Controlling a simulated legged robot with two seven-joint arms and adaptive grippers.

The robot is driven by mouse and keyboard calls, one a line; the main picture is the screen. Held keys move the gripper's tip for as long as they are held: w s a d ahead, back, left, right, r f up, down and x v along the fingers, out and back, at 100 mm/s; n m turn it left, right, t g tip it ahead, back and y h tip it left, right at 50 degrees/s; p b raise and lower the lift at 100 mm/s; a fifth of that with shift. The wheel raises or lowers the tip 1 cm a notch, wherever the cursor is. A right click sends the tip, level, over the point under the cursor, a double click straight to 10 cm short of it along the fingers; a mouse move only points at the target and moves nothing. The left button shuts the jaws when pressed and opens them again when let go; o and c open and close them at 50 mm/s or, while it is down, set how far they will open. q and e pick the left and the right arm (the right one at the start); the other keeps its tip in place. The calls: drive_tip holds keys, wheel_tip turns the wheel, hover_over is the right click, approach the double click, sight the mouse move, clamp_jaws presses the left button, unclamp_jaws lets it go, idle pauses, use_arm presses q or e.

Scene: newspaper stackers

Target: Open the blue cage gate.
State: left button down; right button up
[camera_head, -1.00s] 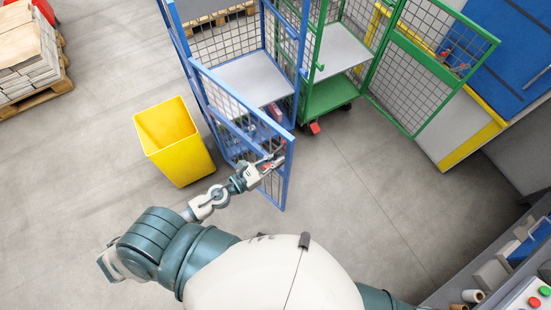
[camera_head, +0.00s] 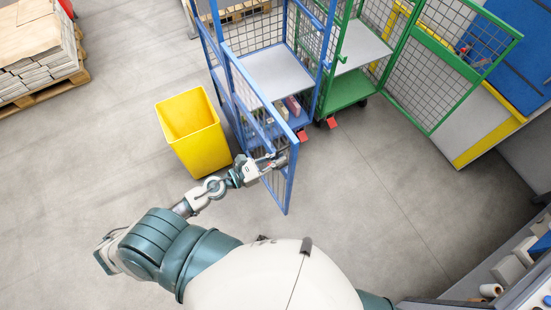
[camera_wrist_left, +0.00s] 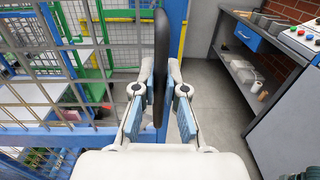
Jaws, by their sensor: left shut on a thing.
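The blue cage gate (camera_head: 291,180) stands swung out from the front of the blue cage (camera_head: 327,70), at an angle to its opening. My left gripper (camera_head: 276,163) is at the gate's free edge in the head view. In the left wrist view my left gripper (camera_wrist_left: 161,82) is shut on a dark upright handle (camera_wrist_left: 161,50) beside the gate's blue post (camera_wrist_left: 176,30). The gate's mesh (camera_wrist_left: 60,60) fills the left of that view. My right gripper is not in view.
A yellow bin (camera_head: 193,130) stands just left of the gate. A green cage (camera_head: 345,95) with its gate swung out stands to the right. A pallet of newspapers (camera_head: 40,60) is at the upper left. A workbench (camera_head: 480,275) is at the lower right. Floor right of the gate is clear.

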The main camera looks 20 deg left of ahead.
use_arm(q)
drive_tip(key=c, duration=1.2)
unclamp_jaws()
drive_tip(key=shift+s+f, duration=0.1)
drive_tip(key=shift+f, duration=0.05)
drive_tip(key=shift+a, duration=0.15)
drive_tip(key=shift+a, duration=0.1)
drive_tip(key=v, duration=1.2)
